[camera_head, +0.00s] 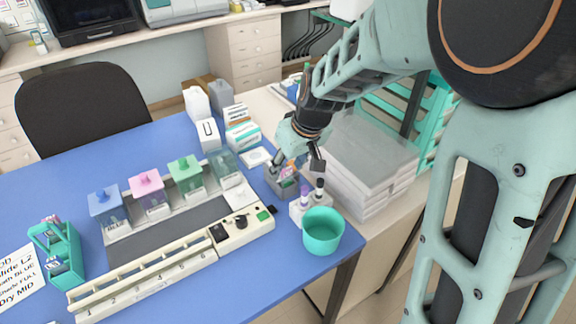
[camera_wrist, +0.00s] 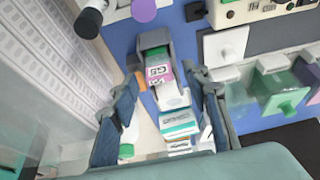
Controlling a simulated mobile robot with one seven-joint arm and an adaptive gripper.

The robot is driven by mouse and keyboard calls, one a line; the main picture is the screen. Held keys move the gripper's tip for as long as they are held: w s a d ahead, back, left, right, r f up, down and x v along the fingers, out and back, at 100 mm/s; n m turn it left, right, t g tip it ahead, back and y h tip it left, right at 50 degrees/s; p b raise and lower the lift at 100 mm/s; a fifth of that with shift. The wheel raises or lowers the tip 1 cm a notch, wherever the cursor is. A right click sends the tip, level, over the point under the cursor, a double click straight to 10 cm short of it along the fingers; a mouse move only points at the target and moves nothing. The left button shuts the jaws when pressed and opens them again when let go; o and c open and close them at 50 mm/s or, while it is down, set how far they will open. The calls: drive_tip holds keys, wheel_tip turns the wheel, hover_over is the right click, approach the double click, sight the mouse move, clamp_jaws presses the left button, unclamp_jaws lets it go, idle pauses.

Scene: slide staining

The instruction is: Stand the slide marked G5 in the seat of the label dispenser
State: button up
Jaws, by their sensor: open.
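A slide (camera_wrist: 158,73) with a green end and a pink-and-white label stands in a grey holder (camera_wrist: 153,41); its dark mark looks like G5, though small. The same grey holder (camera_head: 283,187), with pink and green showing in it, is under my gripper in the head view. I cannot tell for sure whether this holder is the label dispenser. My gripper (camera_head: 297,165) is open and empty; in the wrist view my gripper (camera_wrist: 169,82) has its fingertips apart, either side of the slide's lower part in the picture. Contact cannot be made out.
A teal cup (camera_head: 322,232) and a white block with capped bottles (camera_head: 298,211) stand close by on the right. The staining station (camera_head: 171,265) with coloured jars lies left. A teal slide rack (camera_head: 66,270) is far left. Stacked trays (camera_head: 367,147) rise behind right.

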drive_tip(key=v, duration=1.2)
